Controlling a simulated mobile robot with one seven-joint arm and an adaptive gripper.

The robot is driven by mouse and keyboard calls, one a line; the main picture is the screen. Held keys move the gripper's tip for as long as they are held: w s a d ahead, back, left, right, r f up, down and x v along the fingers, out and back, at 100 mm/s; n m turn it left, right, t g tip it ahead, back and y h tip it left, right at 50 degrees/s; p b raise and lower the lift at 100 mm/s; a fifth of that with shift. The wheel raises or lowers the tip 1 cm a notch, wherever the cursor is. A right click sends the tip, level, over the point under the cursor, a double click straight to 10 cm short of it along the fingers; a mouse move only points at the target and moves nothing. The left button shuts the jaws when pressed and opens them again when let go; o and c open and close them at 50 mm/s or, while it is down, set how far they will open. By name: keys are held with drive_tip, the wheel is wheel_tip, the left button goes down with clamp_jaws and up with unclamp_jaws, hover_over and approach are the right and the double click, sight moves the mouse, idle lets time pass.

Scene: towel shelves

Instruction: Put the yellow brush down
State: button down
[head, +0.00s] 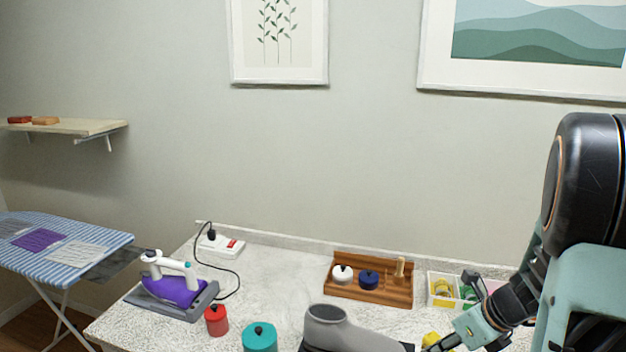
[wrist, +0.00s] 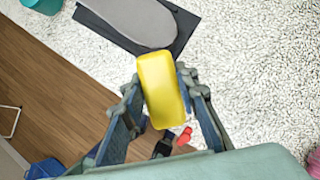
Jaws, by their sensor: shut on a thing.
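The yellow brush (wrist: 161,88) is held between the two fingers of my gripper (wrist: 163,103) in the wrist view. Its smooth yellow face shows; any bristles are hidden. The fingers are shut on its sides. Below it in the picture are the speckled counter and the wooden floor past the counter's edge. How high it is above the counter I cannot tell. In the head view, a bit of the brush (head: 430,339) shows at the bottom beside my gripper (head: 437,344), right of the grey padded board (head: 334,332).
The white counter (head: 285,295) carries a purple iron (head: 178,287), a red canister (head: 216,320), a teal canister (head: 259,338), a wooden rack (head: 343,291) and a divided box (head: 442,302). The grey board (wrist: 135,20) lies near the brush. Some bare counter (wrist: 245,65) shows right of it.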

drive_tip(key=shift+s+d, duration=0.1)
drive_tip(key=shift+s, duration=0.1)
drive_tip(key=shift+a+n, duration=0.25)
drive_tip(key=shift+n, duration=0.25)
drive_tip(key=a+f+n+g+h, duration=0.1)
drive_tip(key=a+n+g, duration=0.4)
drive_tip(key=n, duration=0.9)
drive_tip(key=a+f+n+g+h, duration=0.2)
drive_tip(key=a+n, duration=0.5)
drive_tip(key=n, duration=0.8)
drive_tip(key=g+h, duration=0.1)
drive_tip(key=g, duration=0.1)
drive_tip(key=shift+s+a+f+n+g, duration=0.2)
drive_tip(key=shift+n+g, duration=0.1)
drive_tip(key=shift+g, duration=0.1)
